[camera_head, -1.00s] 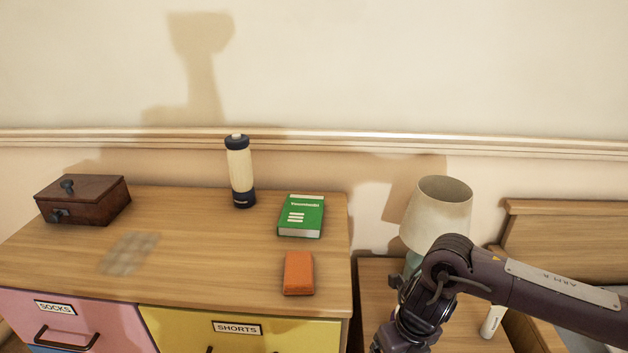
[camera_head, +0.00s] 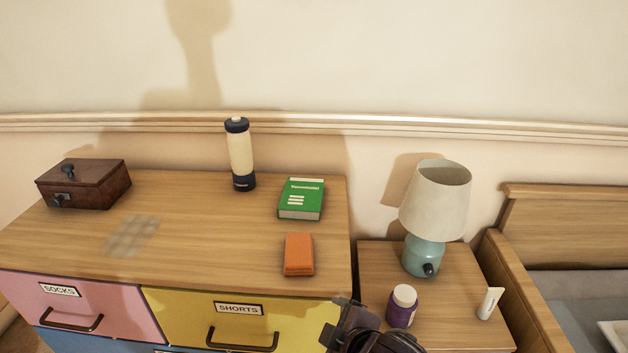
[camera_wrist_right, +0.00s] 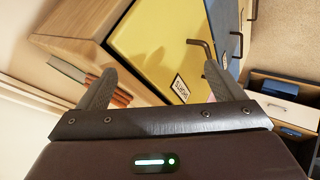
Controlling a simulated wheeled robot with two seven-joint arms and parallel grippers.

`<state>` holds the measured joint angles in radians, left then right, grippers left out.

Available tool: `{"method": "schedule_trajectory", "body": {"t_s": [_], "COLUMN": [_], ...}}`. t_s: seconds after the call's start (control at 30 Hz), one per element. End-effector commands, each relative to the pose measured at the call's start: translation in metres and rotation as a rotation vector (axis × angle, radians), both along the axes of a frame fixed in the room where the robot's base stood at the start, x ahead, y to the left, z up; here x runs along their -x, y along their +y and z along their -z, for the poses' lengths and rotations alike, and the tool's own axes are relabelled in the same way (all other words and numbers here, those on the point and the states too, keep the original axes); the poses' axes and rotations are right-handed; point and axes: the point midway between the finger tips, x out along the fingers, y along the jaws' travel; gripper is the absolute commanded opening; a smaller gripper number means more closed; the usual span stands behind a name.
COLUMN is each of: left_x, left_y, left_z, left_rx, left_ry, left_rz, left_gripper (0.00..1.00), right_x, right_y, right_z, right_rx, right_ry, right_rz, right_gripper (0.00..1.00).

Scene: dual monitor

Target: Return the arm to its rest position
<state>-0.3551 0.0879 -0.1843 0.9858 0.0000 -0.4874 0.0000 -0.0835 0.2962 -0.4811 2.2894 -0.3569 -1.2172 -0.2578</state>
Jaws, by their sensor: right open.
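My right arm (camera_head: 368,335) shows only in part at the bottom of the head view, in front of the yellow drawer's right side; its fingertips are not clear there. In the right wrist view my right gripper (camera_wrist_right: 158,88) has its two fingers wide apart with nothing between them. Beyond them is the yellow SHORTS drawer (camera_wrist_right: 160,40), which also shows in the head view (camera_head: 185,312). My left gripper is not in view.
On the dresser top (camera_head: 200,260) are a wooden box (camera_head: 85,188), a bottle (camera_head: 240,155), a green book (camera_head: 302,198) and an orange block (camera_head: 299,254). The nightstand (camera_head: 450,315) holds a lamp (camera_head: 435,205), a purple jar (camera_head: 402,307) and a white tube (camera_head: 490,303). A bed (camera_head: 575,260) stands at right.

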Motion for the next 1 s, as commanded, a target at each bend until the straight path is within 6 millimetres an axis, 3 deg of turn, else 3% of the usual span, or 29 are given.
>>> {"method": "schedule_trajectory", "body": {"t_s": [0.1,0.2,0.4,0.57,0.77,1.0], "left_x": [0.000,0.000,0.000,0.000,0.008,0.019], "left_y": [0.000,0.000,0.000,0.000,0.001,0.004], "left_z": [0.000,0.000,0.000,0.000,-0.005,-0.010], "left_rx": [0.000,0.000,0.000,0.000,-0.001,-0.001], "left_ry": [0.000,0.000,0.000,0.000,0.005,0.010], "left_rz": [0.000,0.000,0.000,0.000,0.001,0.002], "left_gripper": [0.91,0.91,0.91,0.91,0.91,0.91], "right_x": [0.019,0.037,0.079,0.114,0.102,0.096], "right_y": [-0.049,-0.082,-0.134,-0.165,-0.164,-0.162], "right_z": [0.021,0.036,0.060,0.073,0.116,0.185], "right_rx": [-0.093,-0.141,-0.200,-0.226,-0.215,-0.197], "right_ry": [0.178,0.295,0.477,0.593,0.617,0.643], "right_rz": [0.279,0.468,0.772,0.974,0.985,0.983], "right_gripper": [0.89,0.89,0.89,0.89,0.89,0.89]}}
